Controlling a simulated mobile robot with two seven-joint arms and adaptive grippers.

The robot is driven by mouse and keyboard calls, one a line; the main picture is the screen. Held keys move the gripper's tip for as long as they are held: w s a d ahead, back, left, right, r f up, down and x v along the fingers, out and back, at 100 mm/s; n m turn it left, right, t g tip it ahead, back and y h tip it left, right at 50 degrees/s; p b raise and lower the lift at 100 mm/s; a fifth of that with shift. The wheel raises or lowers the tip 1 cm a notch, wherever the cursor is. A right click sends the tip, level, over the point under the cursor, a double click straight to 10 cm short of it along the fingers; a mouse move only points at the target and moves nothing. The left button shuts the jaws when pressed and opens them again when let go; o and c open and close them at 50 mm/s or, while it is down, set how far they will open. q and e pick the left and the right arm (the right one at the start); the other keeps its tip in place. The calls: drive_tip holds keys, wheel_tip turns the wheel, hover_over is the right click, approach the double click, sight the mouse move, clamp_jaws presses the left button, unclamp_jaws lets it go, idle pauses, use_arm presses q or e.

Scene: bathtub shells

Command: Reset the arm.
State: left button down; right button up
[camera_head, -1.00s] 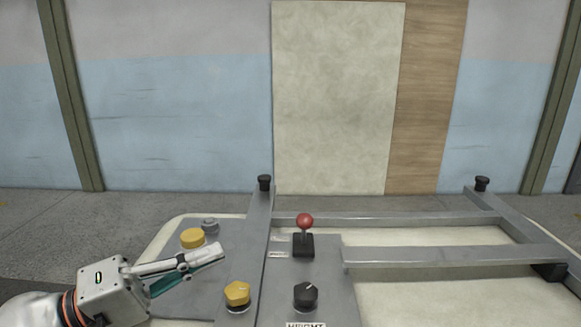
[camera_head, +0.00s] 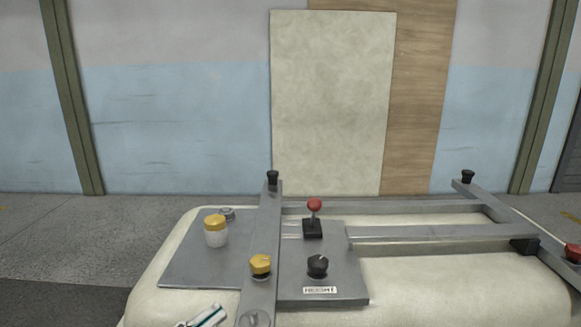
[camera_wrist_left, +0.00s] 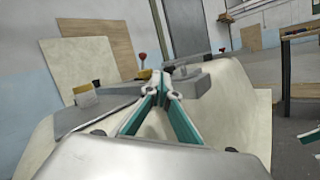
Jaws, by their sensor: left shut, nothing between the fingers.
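My left gripper (camera_head: 212,316) shows only as a fingertip at the bottom edge of the head view, in front of the control panel. In the left wrist view my left gripper (camera_wrist_left: 163,80) has its fingers together at the tips with nothing between them. It points toward the panel and touches nothing that I can make out. The grey control panel (camera_head: 190,268) lies on a cream tub shell (camera_head: 430,285). On it are a yellow-capped button (camera_head: 215,230), a yellow knob (camera_head: 261,265), a black knob (camera_head: 317,265) and a red-ball lever (camera_head: 314,212).
Grey frame bars (camera_head: 430,233) cross the shell, with black end knobs (camera_head: 272,178) standing up. A red button (camera_head: 573,252) is at the right edge. Boards (camera_head: 330,100) lean on the wall behind. The floor (camera_head: 80,240) at left is clear.

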use_arm(q)
drive_tip(key=s+a+f+m+g+y, duration=0.25)
drive_tip(key=s+f+m+y, duration=0.95)
drive_tip(key=s+f+m, duration=1.15)
drive_tip(key=w+a+r+m+t+y+p, duration=0.1)
drive_tip(key=w+a+r+t+p, duration=0.3)
drive_tip(key=p, duration=0.8)
use_arm(e)
wheel_tip(320, 180, up, 6)
drive_tip(key=w+d, duration=0.1)
drive_tip(key=d, duration=0.1)
use_arm(q)
drive_tip(key=s+g+p, duration=0.1)
drive_tip(key=p, duration=0.1)
drive_tip(key=s+a+f+g+p, duration=0.1)
drive_tip(key=s+g+p, duration=0.1)
drive_tip(key=p, duration=0.1)
drive_tip(key=s+f+g+y+p, duration=0.1)
drive_tip(key=s+p, duration=0.1)
drive_tip(key=shift+s+a+g, duration=0.15)
drive_tip(key=shift+a+g, duration=0.1)
use_arm(e)
drive_tip(key=s+d+f+g+h, duration=0.1)
drive_tip(key=s+d+f, duration=0.2)
drive_tip(key=s, duration=0.1)
drive_tip(key=shift+s+d+n+h, duration=0.2)
drive_tip(key=shift+n+h, duration=0.1)
drive_tip(key=shift+h, duration=0.1)
